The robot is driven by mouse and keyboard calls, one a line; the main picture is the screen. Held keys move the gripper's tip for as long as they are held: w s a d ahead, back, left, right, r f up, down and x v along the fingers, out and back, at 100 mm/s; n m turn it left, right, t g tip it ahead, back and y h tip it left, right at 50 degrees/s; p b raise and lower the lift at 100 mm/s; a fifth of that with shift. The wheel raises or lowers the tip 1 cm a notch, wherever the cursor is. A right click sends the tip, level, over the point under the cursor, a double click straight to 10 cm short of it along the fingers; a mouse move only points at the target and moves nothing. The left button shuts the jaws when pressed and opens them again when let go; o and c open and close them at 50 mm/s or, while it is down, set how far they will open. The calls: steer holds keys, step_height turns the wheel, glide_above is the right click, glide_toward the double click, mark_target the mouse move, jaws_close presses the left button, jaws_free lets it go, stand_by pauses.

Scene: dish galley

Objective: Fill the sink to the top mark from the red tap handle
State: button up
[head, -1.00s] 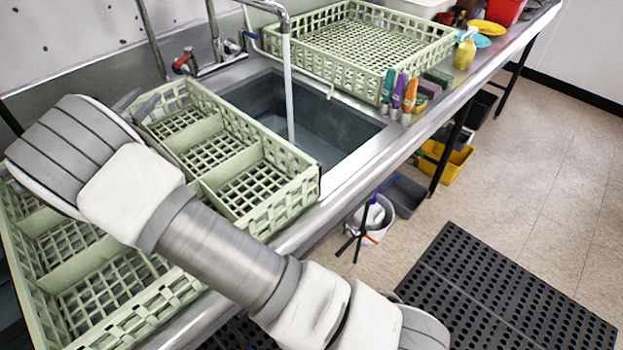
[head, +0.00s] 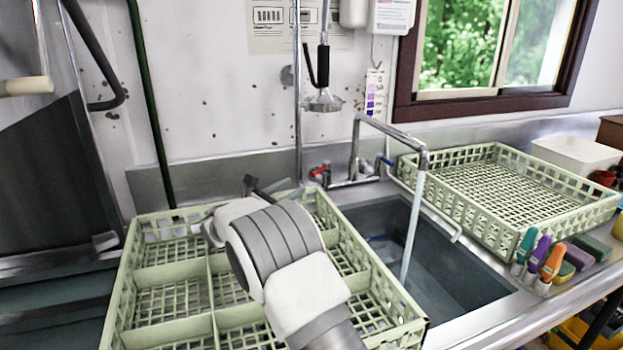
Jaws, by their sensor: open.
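The red tap handle (head: 318,171) is at the left of the tap body behind the sink. Water (head: 411,230) runs from the arched spout (head: 393,131) into the grey sink (head: 370,214). The water level is hard to read and I cannot make out a top mark. My gripper (head: 264,187) is over the left rack, left of the red handle and apart from it. Its dark fingers show partly beyond my wrist; it is open, and I see nothing held in it.
A pale green divided rack (head: 115,315) lies left of the sink, under my arm. Another green rack (head: 510,190) sits to the right. Several colourful bottles (head: 540,260) and sponges (head: 590,245) stand at the right front edge. A spray head (head: 323,100) hangs above the tap.

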mark_target(311, 176)
steer(key=x, duration=0.9)
jaws_close()
stand_by(1.2)
